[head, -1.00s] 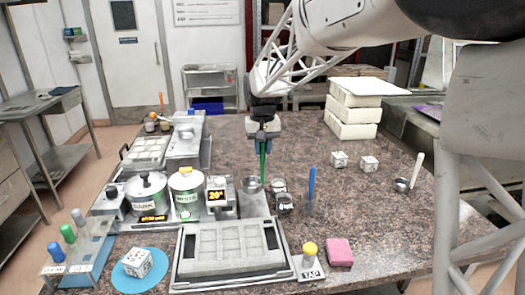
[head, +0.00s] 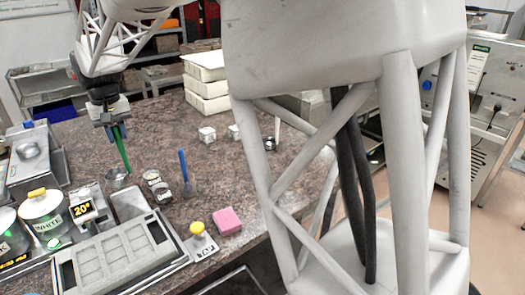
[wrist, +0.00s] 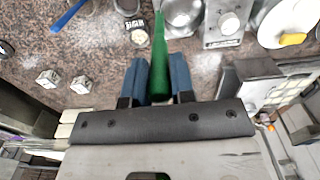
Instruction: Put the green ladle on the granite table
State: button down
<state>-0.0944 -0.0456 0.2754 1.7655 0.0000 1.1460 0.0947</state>
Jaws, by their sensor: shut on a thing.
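The green ladle has a long green handle (head: 121,150) and a round metal bowl (head: 117,177). My gripper (head: 113,122) is shut on the upper part of the handle, and the ladle hangs nearly upright, bowl down. In the wrist view the green handle (wrist: 160,60) runs between the two blue fingers of my gripper (wrist: 159,80), with the metal bowl (wrist: 182,16) beyond. The granite table (head: 160,130) is brown and speckled and lies below the ladle. I cannot tell whether the bowl touches it.
Two small cups (head: 157,186), a blue-handled tool (head: 186,170) and a metal tray (head: 129,205) stand close to the bowl. A grey mould (head: 115,258), a pink block (head: 227,221) and a white pot (head: 45,215) are nearer. White blocks (head: 206,85) are stacked behind. Free granite lies behind the cups.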

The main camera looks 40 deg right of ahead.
jog(key=shift+s+d+r, duration=0.1)
jog(key=shift+d+r, duration=0.15)
jog(key=shift+r, duration=0.25)
jog(key=shift+s+d+r, duration=0.1)
jog(key=shift+d+r, duration=0.15)
jog(key=shift+r, duration=0.2)
jog(key=s+d, duration=0.4)
jog(key=d, duration=0.6)
jog(key=s+d, duration=0.5)
jog(key=d, duration=0.4)
jog(key=s+d, duration=1.6)
jog(key=s, duration=0.1)
notch_tip(320, 180, down, 10)
jog(key=shift+s, duration=0.25)
jog(key=shift+w, duration=0.1)
jog(key=w+d+f, duration=0.1)
jog(key=w+d, duration=0.7)
jog(key=w, duration=0.5)
jog(key=shift+d+f, duration=0.25)
jog(key=shift+d, duration=0.05)
jog(key=shift+w+f, duration=0.1)
